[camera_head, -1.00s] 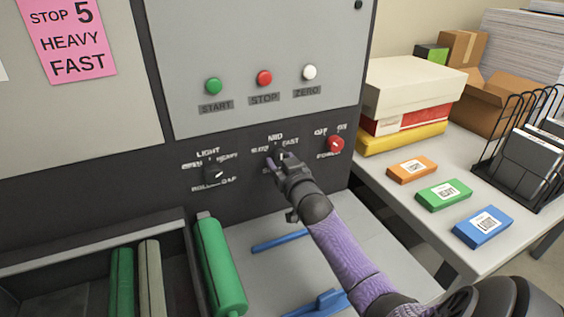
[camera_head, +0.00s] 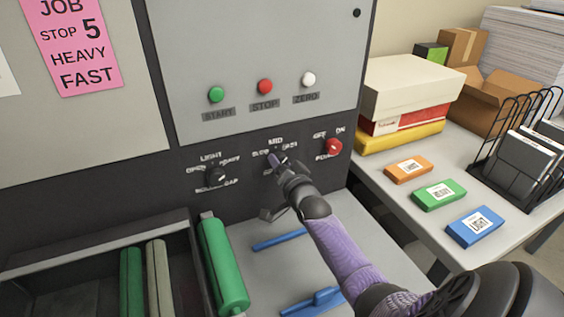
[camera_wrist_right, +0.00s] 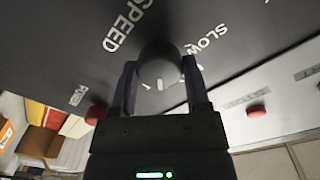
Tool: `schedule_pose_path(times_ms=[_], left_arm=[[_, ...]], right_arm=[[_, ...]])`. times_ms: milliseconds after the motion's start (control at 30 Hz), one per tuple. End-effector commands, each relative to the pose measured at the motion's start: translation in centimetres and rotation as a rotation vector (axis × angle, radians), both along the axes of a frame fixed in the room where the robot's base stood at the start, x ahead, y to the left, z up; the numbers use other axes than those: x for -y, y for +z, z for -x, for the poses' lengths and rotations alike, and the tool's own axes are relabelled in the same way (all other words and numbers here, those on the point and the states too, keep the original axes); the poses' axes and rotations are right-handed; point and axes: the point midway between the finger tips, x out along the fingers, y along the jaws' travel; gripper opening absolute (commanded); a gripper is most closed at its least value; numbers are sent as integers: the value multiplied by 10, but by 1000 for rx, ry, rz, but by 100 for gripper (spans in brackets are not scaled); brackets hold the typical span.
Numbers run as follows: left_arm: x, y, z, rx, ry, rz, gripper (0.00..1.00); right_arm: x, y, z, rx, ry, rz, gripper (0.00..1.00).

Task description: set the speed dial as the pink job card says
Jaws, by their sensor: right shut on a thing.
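The pink job card (camera_head: 76,42) at the upper left of the head view reads JOB, STOP 5, HEAVY, FAST. The speed dial (camera_wrist_right: 162,62) is a dark round knob on the black panel, with SPEED and SLOW lettering beside it in the right wrist view. My right gripper (camera_head: 277,159) is shut on it, one finger on each side, as the right wrist view (camera_wrist_right: 160,85) shows. My left gripper is not in view.
The roller gap knob (camera_head: 215,174) is left of the speed dial and the red power knob (camera_head: 333,147) is right. Green, red and white buttons (camera_head: 264,87) sit above. A green roller (camera_head: 222,265) lies below. Coloured boxes (camera_head: 440,194) stand on the right table.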

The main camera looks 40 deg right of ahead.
Motion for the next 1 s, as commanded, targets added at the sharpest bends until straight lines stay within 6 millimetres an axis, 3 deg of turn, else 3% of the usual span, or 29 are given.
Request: schedule_pose_path(times_ms=[433,1000], left_arm=[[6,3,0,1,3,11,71],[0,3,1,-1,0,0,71]], right_arm=[[0,0,0,71,0,-228,2],[0,-1,0,85,0,-275,2]])
